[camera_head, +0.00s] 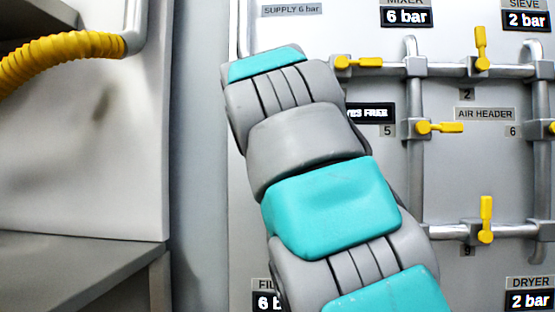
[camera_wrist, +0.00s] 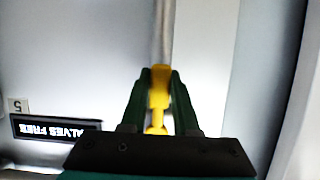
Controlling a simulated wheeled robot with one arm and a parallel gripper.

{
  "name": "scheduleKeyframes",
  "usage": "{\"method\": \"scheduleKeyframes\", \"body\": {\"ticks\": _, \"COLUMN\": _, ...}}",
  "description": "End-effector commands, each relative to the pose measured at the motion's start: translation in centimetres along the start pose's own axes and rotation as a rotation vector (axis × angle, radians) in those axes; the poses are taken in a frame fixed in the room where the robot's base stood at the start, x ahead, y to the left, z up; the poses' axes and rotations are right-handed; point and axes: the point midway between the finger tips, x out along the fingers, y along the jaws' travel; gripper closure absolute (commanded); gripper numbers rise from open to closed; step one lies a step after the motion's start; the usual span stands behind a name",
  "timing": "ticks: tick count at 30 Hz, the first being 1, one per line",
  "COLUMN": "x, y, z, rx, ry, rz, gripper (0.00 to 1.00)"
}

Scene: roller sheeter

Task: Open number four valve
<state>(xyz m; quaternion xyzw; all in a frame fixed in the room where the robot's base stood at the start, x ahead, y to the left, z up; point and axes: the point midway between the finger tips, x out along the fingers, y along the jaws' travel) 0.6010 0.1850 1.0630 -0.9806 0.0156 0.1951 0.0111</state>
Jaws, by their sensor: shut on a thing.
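In the wrist view my gripper (camera_wrist: 158,78) is shut on a yellow valve handle (camera_wrist: 158,92), with a dark green finger on each side of it. The handle lies in line with a grey pipe (camera_wrist: 164,30) that runs to the top of that view. No number plate for this valve shows, so I cannot read which one it is. An upside-down 5 plate (camera_wrist: 18,106) and the "valves free" display (camera_wrist: 55,129) are to its left. In the head view my arm hides the gripper and the held valve.
In the head view, other yellow valves sit on the pipes: a sideways one at upper left (camera_head: 358,62), an upright one at top (camera_head: 481,48), a sideways one by plate 5 (camera_head: 440,127), and an upright one by plate 9 (camera_head: 486,218). A yellow hose (camera_head: 60,55) hangs at left.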

Motion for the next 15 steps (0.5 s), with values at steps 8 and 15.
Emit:
{"method": "scheduleKeyframes", "body": {"ticks": 8, "x": 0.04, "y": -0.16, "z": 0.08, "rx": 0.000, "ry": -0.002, "rz": -0.003, "gripper": 0.68}}
{"method": "scheduleKeyframes", "body": {"ticks": 15, "x": 0.01, "y": -0.10, "z": 0.03, "rx": 0.000, "ry": -0.001, "rz": -0.001, "gripper": 0.41}}
